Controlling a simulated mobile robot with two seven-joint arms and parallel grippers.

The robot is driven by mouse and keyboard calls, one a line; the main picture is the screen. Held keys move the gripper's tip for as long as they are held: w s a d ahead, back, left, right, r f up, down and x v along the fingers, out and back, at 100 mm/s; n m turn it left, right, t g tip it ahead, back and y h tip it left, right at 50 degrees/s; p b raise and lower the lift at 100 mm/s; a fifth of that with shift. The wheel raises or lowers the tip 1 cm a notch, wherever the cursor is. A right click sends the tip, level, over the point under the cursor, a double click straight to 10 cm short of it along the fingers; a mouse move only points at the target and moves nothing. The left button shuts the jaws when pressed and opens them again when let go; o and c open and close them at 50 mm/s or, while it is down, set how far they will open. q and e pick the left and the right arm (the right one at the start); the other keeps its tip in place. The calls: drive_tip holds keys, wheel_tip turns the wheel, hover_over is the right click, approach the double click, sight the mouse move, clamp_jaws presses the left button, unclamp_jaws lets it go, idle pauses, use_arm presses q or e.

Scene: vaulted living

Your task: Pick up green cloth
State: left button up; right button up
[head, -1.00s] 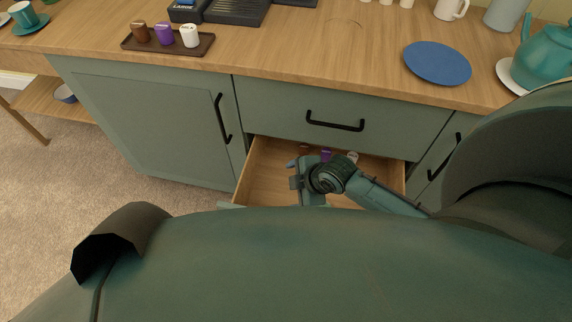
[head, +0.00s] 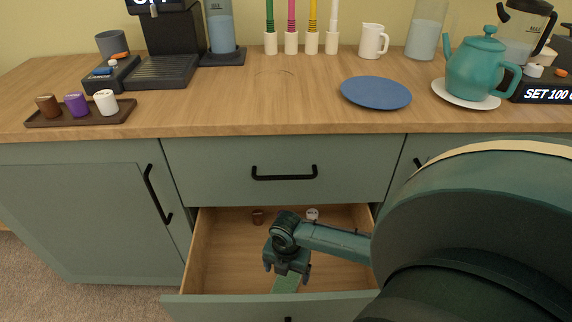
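The green cloth (head: 286,284) shows as a small pale green patch low in the open lower drawer (head: 226,255). My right gripper (head: 287,272) reaches into the drawer from the right, directly above the cloth. Its two fingers are spread apart, one on each side of the visible patch. I cannot tell whether they touch the cloth. Part of the cloth is hidden under the gripper. My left gripper is not in view.
A brown pod (head: 258,217) and a white pod (head: 312,214) lie at the back of the drawer. The closed upper drawer (head: 290,190) overhangs it. On the counter are a pod tray (head: 122,113), a blue plate (head: 376,93) and a teal teapot (head: 477,68).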

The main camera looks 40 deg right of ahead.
wheel_tip(320, 180, down, 5)
drive_tip(key=b, duration=0.2)
drive_tip(key=shift+a+b, duration=0.1)
drive_tip(key=shift+b, duration=0.2)
drive_tip(key=shift+f, duration=0.45)
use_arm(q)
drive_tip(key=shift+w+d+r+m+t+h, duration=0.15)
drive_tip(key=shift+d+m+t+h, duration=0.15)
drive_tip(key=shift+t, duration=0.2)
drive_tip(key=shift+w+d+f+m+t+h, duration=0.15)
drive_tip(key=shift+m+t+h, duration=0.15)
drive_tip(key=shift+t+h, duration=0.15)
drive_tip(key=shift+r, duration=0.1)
use_arm(e)
drive_tip(key=shift+r, duration=0.1)
drive_tip(key=c, duration=1.1)
drive_tip(key=shift+r, duration=0.1)
drive_tip(key=shift+c, duration=0.2)
